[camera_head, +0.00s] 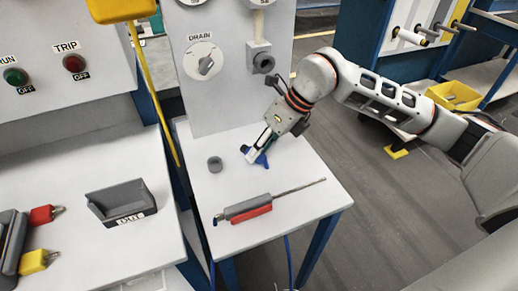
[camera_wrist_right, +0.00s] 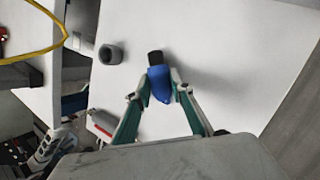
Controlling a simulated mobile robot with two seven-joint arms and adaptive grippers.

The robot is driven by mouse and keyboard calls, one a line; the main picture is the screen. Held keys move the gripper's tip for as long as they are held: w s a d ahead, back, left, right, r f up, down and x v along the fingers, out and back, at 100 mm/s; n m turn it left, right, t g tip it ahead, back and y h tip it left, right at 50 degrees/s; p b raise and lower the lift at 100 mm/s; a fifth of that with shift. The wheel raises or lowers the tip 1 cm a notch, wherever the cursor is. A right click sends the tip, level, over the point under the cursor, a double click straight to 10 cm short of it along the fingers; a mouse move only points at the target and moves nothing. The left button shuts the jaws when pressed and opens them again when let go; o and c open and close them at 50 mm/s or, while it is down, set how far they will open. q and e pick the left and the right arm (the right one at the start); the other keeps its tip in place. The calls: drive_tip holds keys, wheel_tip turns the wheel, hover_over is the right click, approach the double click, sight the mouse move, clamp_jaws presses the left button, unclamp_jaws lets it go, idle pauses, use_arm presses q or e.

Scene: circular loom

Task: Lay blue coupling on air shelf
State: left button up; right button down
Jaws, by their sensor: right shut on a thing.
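The blue coupling (camera_wrist_right: 160,84) is between the fingertips of my right gripper (camera_wrist_right: 157,98) in the right wrist view, with a dark end pointing away from the gripper. In the head view the right gripper (camera_head: 254,154) reaches down over the white shelf (camera_head: 305,207), and the blue coupling (camera_head: 262,161) shows at its fingertips. The coupling is at or just above the shelf top; I cannot tell if it touches. My left gripper is not in view.
A grey ring (camera_head: 215,164) stands on the shelf left of the gripper. A grey and red tool (camera_head: 247,208) with a long thin rod lies nearer the front. A grey bin (camera_head: 122,203) is on the left table. The shelf's right front is clear.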

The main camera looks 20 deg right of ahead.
sight(259, 159)
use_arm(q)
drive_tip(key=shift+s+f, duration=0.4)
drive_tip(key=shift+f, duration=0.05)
use_arm(e)
drive_tip(key=shift+s+d+f, duration=0.1)
drive_tip(key=shift+s+f, duration=0.05)
drive_tip(key=shift+f, duration=0.5)
drive_tip(key=shift+s+f, duration=0.15)
drive_tip(key=shift+f, duration=0.45)
drive_tip(key=c, duration=1.9)
unclamp_jaws()
drive_tip(key=shift+o, duration=1)
drive_tip(key=shift+w+f, duration=0.25)
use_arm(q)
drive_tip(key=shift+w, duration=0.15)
use_arm(e)
drive_tip(key=shift+s+r, duration=0.1)
drive_tip(key=shift+r, duration=0.15)
drive_tip(key=shift+s+r, duration=0.1)
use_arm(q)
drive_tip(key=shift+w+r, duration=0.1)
use_arm(e)
drive_tip(key=v, duration=1.2)
drive_tip(key=shift+w+r, duration=0.35)
